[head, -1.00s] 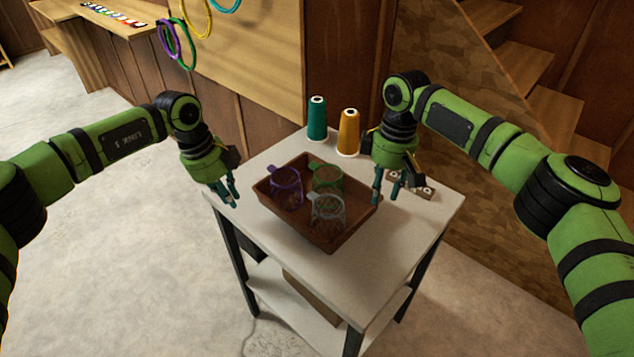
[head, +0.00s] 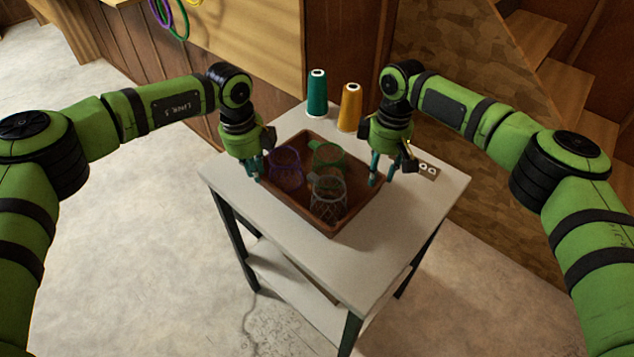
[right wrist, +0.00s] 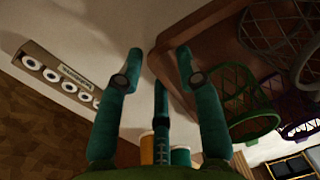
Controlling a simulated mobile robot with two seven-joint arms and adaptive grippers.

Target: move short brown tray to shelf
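The short brown tray (head: 333,226) lies on the white table (head: 300,243). It holds a purple wire basket (head: 286,168), a green one (head: 328,158) and a grey one (head: 328,200). My left gripper (head: 255,172) is at the tray's left side, its fingers apart by the rim; whether they touch it is unclear. My right gripper (head: 380,180) is at the right side. In the right wrist view my right gripper (right wrist: 157,68) is open, with the tray edge (right wrist: 172,45) near its fingertips. A lower shelf (head: 290,283) shows under the tabletop.
A green thread cone (head: 317,95) and an orange one (head: 349,108) stand at the table's back. A small block with white round tops (head: 427,170) lies just right of my right gripper. Wooden stairs (head: 535,45) rise at the right. The table's front is clear.

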